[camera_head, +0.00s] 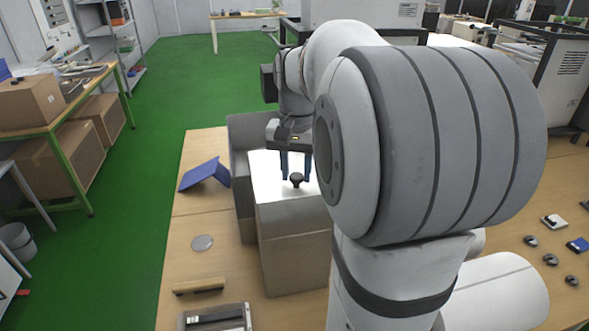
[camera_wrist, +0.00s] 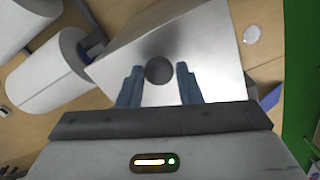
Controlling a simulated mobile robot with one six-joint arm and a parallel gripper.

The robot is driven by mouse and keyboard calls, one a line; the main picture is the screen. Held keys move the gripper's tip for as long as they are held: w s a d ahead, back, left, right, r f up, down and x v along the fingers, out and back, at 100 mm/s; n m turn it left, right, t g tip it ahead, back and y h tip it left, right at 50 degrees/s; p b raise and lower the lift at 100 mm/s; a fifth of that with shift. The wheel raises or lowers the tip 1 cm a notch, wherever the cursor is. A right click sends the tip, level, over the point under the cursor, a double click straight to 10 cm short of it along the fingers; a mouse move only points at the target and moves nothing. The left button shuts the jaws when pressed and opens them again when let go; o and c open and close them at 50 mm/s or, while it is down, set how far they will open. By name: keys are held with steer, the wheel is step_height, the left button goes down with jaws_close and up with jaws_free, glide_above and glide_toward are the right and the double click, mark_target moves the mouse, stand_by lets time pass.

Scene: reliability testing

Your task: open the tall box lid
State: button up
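The tall box (camera_head: 296,245) stands on the wooden table, with a white lid (camera_head: 268,178) lying flat on its top. A dark round knob (camera_head: 296,180) sticks up from the lid. In the wrist view, the knob (camera_wrist: 159,70) lies between the tips of my two blue-grey fingers, with a gap on each side. My gripper (camera_head: 296,166) is open and points down over the lid. It also shows in the wrist view (camera_wrist: 159,84). I cannot tell how far the fingertips are above the lid. My arm hides the right part of the box.
A grey box (camera_head: 243,165) stands right behind and left of the tall box. On the table's left lie a blue angled piece (camera_head: 204,174), a grey disc (camera_head: 202,243), a wooden bar (camera_head: 199,286) and a tray (camera_head: 243,317). Small dark parts (camera_head: 550,259) lie at right.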

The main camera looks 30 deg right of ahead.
jaws_close()
steer(key=shift+r, duration=0.1)
